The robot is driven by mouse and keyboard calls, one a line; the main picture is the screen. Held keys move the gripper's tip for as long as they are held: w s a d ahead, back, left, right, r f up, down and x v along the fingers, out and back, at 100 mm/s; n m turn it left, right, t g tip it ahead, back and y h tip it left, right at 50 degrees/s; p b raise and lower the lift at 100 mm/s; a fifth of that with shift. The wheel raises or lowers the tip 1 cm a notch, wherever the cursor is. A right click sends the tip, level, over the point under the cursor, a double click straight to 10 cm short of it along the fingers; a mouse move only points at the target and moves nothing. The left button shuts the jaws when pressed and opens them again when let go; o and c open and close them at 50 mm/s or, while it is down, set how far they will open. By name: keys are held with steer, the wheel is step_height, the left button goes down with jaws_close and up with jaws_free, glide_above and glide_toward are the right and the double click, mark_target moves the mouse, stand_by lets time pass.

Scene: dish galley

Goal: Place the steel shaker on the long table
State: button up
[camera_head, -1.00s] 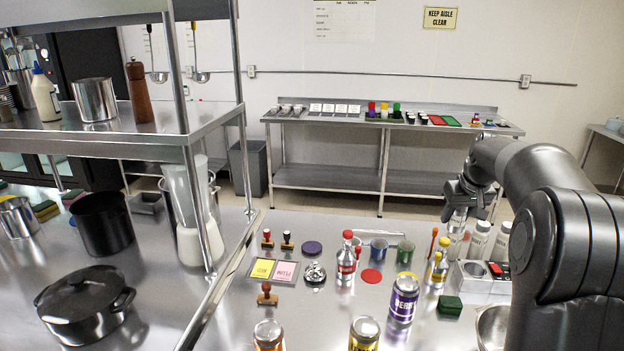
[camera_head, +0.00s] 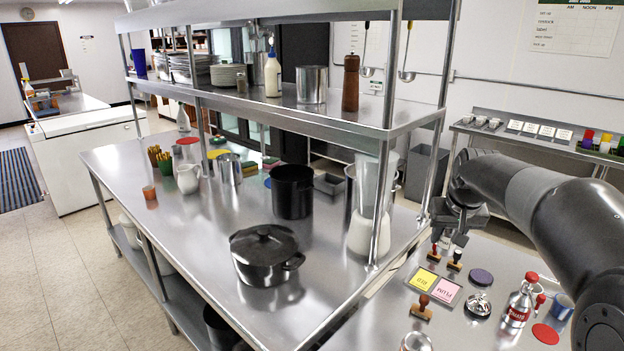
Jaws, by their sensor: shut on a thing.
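My gripper (camera_head: 453,236) is at the right, above the near counter and just right of the shelf post. It is shut on a small grey metal thing, which I take to be the steel shaker (camera_head: 446,241); the jaws and wrist hide much of it. A long steel table (camera_head: 190,222) with a raised shelf runs across the middle, left of my gripper. On it stand a lidded black pot (camera_head: 266,256), a tall black pot (camera_head: 292,192), a steel mug (camera_head: 228,169) and a blender (camera_head: 370,215).
Shelf posts (camera_head: 381,200) stand between my gripper and the long table's middle. The table's front left is clear. Stamps (camera_head: 421,308), ink pads (camera_head: 436,284), a bell (camera_head: 478,304) and a red-capped bottle (camera_head: 519,305) crowd the counter below my arm.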

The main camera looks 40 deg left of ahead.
steer(key=s+a+n, duration=0.2)
steer(key=s+a, duration=1.1)
steer(key=a, duration=0.2)
glide_toward(308, 302)
steer(key=shift+w+a+f+y, duration=0.1)
steer(key=shift+w+f+y, duration=0.1)
steer(key=shift+w, duration=0.25)
steer(key=shift+w+a+f+y, duration=0.1)
steer(key=shift+w+y, duration=0.1)
steer(key=shift+w, duration=0.2)
steer(key=shift+a, duration=0.1)
steer(key=shift+f, duration=2)
steer(key=shift+f, duration=0.15)
steer(key=o, duration=1)
